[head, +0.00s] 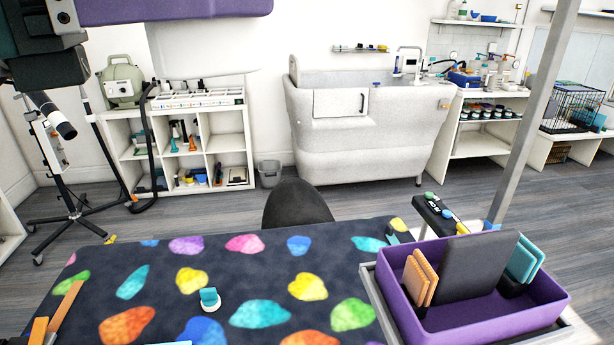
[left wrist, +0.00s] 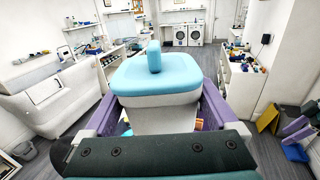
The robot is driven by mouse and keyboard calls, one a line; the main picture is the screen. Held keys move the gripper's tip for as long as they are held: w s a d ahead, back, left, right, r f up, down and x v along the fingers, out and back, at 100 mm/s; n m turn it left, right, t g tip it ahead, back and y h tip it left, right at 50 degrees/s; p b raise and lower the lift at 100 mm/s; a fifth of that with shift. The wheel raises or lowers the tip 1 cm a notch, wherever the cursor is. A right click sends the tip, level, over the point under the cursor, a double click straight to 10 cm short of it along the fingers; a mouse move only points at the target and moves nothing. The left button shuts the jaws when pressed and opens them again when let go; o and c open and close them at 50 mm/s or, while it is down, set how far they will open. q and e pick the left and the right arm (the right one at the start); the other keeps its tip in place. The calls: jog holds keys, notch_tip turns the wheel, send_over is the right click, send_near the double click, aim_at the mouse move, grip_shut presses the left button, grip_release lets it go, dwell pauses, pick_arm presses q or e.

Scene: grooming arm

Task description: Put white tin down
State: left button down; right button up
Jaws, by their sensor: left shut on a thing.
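The white tin (left wrist: 155,118) with a light blue lid and upright knob fills the middle of the left wrist view. My left gripper (left wrist: 158,104) is shut on it, with purple fingers on both sides. In the head view a purple finger of my left gripper (head: 172,9) crosses the top left edge, and the tin's white side (head: 203,50) hangs below it. The tin is held up close to the camera, and its top is cut off there. My right gripper is in neither view.
A table with a dark, colour-patterned mat (head: 180,270) lies below. A small white and teal item (head: 209,299) stands on it. A purple caddy (head: 480,322) with brushes and sponges is at the right, beside a grey pole (head: 533,110). Much of the mat is clear.

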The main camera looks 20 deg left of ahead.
pick_arm(q)
jog(key=w+a+f+n+t+y+b, duration=0.1)
jog(key=a+f+y+b, duration=0.1)
jog(key=f+b, duration=1.3)
jog(key=w+a+f+n+t+y+b, duration=0.1)
jog(key=w+a+f+n+y+b, duration=0.1)
jog(key=f+b, duration=1.3)
jog(key=w+a+f+n+t+y+b, duration=0.1)
jog(key=a+f+n+y+b, duration=0.1)
jog(key=f+b, duration=1.3)
jog(key=shift+w+f+t+y, duration=0.15)
jog(key=shift+f+y, duration=0.1)
jog(key=shift+f, duration=1.55)
jog(key=shift+w+f+t+y, duration=0.1)
jog(key=shift+f+y, duration=0.1)
jog(key=shift+f, duration=1.65)
jog(key=shift+w+f+t+y, duration=0.15)
jog(key=shift+f+y, duration=0.1)
jog(key=shift+f, duration=1.55)
jog(key=shift+n, duration=0.3)
notch_tip(320, 180, down, 4)
jog(key=b, duration=0.3)
jog(key=shift+f, duration=0.25)
jog(key=shift+s+r, duration=0.1)
